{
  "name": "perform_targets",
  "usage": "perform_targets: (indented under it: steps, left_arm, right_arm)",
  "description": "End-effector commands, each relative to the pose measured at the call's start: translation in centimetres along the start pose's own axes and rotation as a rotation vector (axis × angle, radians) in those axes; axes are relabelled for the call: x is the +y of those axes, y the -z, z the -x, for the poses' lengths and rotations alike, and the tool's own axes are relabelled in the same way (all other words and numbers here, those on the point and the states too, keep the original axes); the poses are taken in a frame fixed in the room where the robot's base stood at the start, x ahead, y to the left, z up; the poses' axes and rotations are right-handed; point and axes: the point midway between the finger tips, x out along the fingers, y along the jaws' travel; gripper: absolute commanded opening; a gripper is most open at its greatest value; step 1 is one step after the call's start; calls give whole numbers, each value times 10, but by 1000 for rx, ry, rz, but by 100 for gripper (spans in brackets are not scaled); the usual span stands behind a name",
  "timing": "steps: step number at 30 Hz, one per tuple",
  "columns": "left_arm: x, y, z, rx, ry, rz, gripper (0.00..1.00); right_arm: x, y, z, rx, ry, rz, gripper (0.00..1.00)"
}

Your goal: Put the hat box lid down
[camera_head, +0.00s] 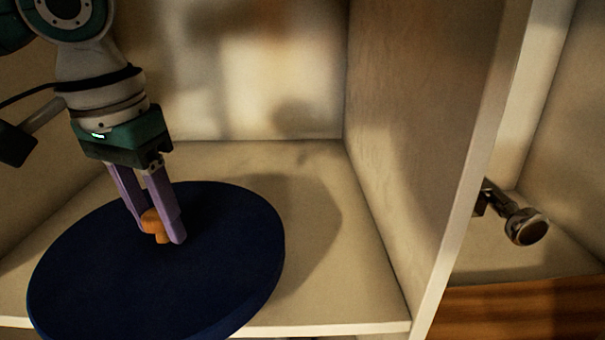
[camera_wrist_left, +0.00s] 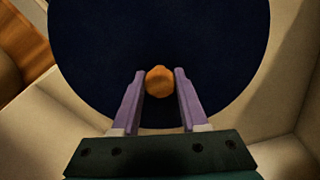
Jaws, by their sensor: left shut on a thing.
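The hat box lid (camera_head: 110,280) is a round, dark blue disc with a small orange-brown knob (camera_head: 153,226) on top. In the head view it is at the lower left, over the pale shelf, with its near edge reaching out past the shelf's front edge. My left gripper (camera_head: 160,232) comes down from above with its purple fingers shut on the knob. In the left wrist view the knob (camera_wrist_left: 159,82) sits between the fingers and the lid (camera_wrist_left: 100,45) fills the upper middle. I cannot tell whether the lid touches the shelf. My right gripper is not in view.
The shelf (camera_head: 340,290) has bare room right of the lid, where a shadow falls. An upright partition (camera_head: 410,130) bounds it on the right. Beyond that are a metal knob-like fitting (camera_head: 526,226) and a brown wooden surface (camera_head: 530,310). A back wall (camera_head: 240,70) closes the compartment.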

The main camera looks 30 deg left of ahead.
Motion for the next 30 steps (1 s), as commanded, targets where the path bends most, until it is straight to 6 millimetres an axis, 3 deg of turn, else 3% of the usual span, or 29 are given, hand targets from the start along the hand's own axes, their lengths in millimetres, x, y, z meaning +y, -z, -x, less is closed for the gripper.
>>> perform_targets:
  steps: [6, 12, 19, 25, 30]
  left_arm:
    - [-17, 44, -3, 2, -1, 5, 0]
    - [-28, 70, -8, 2, -1, 3, 0]
    - [-34, 81, -10, 1, 1, 1, 0]
    - [-34, 76, -39, -3, 2, 0, 0]
    - [-34, 76, -45, 1, 2, 0, 0]
  right_arm:
    - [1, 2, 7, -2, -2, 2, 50]
    - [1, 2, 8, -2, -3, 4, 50]
    - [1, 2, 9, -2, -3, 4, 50]
    - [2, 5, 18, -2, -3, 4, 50]
    - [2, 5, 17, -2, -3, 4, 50]
